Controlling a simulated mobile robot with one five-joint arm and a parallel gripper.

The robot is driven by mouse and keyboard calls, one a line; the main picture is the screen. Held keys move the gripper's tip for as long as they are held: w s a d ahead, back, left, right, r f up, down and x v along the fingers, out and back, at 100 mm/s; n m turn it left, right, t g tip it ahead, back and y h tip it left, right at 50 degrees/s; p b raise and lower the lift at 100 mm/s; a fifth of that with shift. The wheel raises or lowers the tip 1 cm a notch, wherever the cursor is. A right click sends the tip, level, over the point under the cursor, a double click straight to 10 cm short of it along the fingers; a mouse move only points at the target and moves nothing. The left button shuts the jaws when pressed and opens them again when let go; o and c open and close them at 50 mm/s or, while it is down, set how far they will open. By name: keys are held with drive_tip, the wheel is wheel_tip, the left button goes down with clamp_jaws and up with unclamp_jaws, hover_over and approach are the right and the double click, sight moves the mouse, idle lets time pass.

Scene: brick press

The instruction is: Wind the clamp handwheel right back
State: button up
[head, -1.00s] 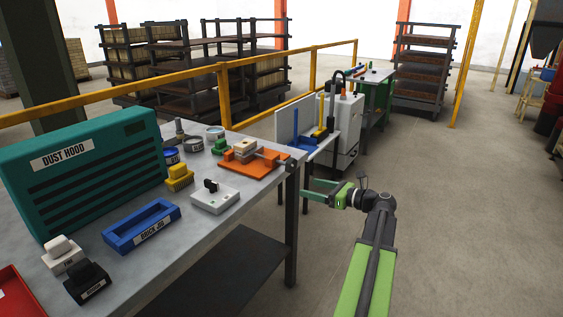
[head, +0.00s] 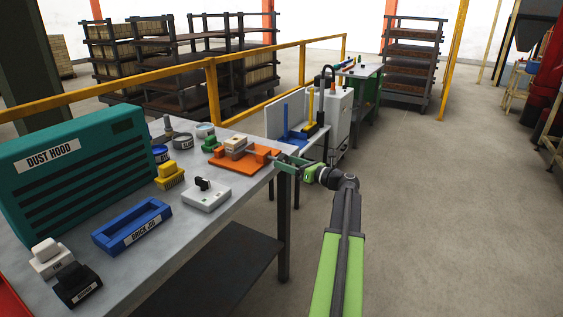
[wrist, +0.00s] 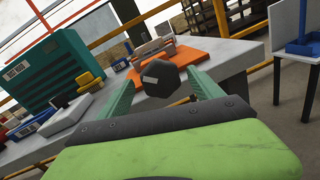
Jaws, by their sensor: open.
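The clamp (head: 243,159) is an orange plate with blocks on the far right part of the workbench, with a pale brick (head: 236,144) on it. Its handwheel is a dark, many-sided knob (wrist: 160,78) at the clamp's near end, seen face-on in the wrist view. My gripper (head: 287,162) is at the bench's right edge, level with the handwheel. In the wrist view its green fingers (wrist: 161,84) are open, one on each side of the knob, with gaps showing. In the head view the fingers largely hide the handwheel.
The bench also holds a teal dust hood (head: 75,165), a blue brick jig (head: 132,226), a white switch box (head: 206,196) and a yellow brush (head: 169,176). A yellow rail (head: 212,90) runs behind. The floor to the right is clear.

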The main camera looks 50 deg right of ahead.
sight(285, 161)
drive_tip(key=shift+w+a, duration=0.2)
drive_tip(key=shift+w, duration=1.3)
drive_tip(key=c, duration=1.4)
drive_tip(key=shift+o, duration=0.2)
drive_tip(key=shift+n, duration=0.4)
drive_tip(key=n+b, duration=0.1)
drive_tip(key=n, duration=0.1)
drive_tip(key=shift+f+n, duration=0.1)
drive_tip(key=shift+n, duration=0.3)
drive_tip(key=n, duration=0.4)
drive_tip(key=shift+t+y+b, duration=0.35)
drive_tip(key=shift+t+y, duration=0.05)
drive_tip(key=shift+n, duration=0.4)
